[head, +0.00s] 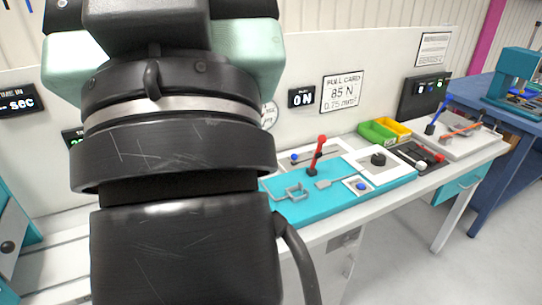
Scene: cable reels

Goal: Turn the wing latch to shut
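I cannot pick out the wing latch for certain in the head view. A teal board (310,204) on the bench carries small fittings: a red upright lever (317,154), a grey bracket (292,192), a blue button on a white plate (361,185) and a black round knob (378,158). None of these is clearly a wing latch. My arm's black links fill the left part of the view and hide much of the bench and wall behind. My gripper's fingers do not show.
Green and yellow bins (378,132) stand behind the board. Right of it are a dark panel (417,155) and a light plate with a blue lever (437,116). A blue table (506,121) stands at far right. The grey floor at lower right is clear.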

